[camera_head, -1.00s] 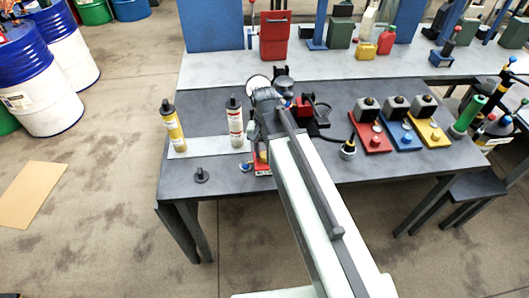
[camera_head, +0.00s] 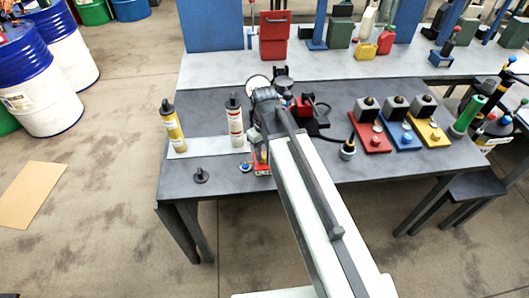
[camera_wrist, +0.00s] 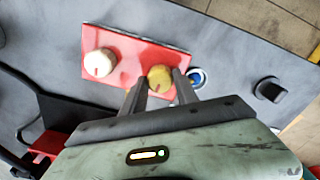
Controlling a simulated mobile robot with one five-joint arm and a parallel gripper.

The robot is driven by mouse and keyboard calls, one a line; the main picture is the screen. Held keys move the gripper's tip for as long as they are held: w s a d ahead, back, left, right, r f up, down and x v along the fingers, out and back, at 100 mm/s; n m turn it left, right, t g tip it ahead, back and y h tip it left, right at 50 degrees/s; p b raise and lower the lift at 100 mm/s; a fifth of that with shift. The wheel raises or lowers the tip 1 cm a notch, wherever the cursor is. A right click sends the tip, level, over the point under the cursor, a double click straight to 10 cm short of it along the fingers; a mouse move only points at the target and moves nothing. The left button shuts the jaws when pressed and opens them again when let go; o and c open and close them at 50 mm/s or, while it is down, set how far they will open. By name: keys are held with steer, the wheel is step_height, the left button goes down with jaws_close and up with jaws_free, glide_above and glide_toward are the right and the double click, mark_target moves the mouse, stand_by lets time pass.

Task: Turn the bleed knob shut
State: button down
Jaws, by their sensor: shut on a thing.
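A red plate (camera_wrist: 138,50) lies on the dark bench top in the wrist view and carries two round knobs. The brass-coloured bleed knob (camera_wrist: 160,76) sits near the plate's edge, between the two fingers of my gripper (camera_wrist: 161,86). The fingers are shut on its sides. The cream knob (camera_wrist: 98,63) with a red mark stands clear on the other half of the plate. In the head view the red plate (camera_head: 262,172) shows only in part at the bench's front edge, below my gripper; my arm hides the knobs there.
A blue-and-white round piece (camera_wrist: 197,78) lies just right of the right finger. A black knob-like piece (camera_wrist: 270,89) stands further right. Yellow (camera_head: 173,128) and white (camera_head: 235,122) bottles stand left of my arm. Red, blue and yellow stations (camera_head: 405,136) are at right.

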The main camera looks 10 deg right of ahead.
mark_target(265, 154)
steer(key=shift+n, duration=0.5)
steer(key=c, duration=0.9)
jaws_free()
steer(key=shift+c, duration=0.2)
steer(key=shift+r, duration=0.1)
step_height(265, 154, up, 8)
steer(key=p, duration=0.8)
steer(key=shift+f, duration=0.2)
